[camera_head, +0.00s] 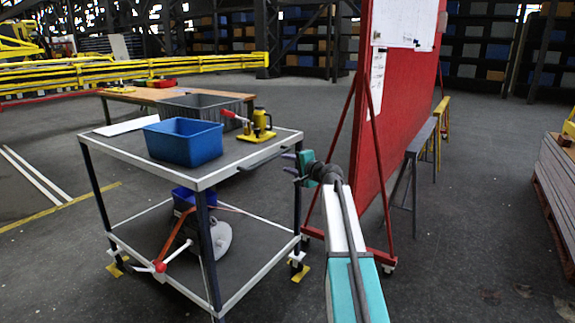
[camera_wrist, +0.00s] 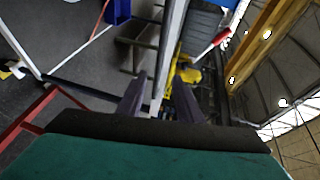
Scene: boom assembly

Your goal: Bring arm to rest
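My gripper (camera_head: 285,163) is at the end of my teal and white arm, which reaches forward from the bottom of the head view. The cart's pale edge (camera_wrist: 171,50) runs behind the gap between the fingers. I cannot tell whether the fingers touch the cart.
A blue bin (camera_head: 184,146), a grey crate (camera_head: 232,104) and a yellow jack (camera_head: 259,128) with a red handle stand on the cart.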

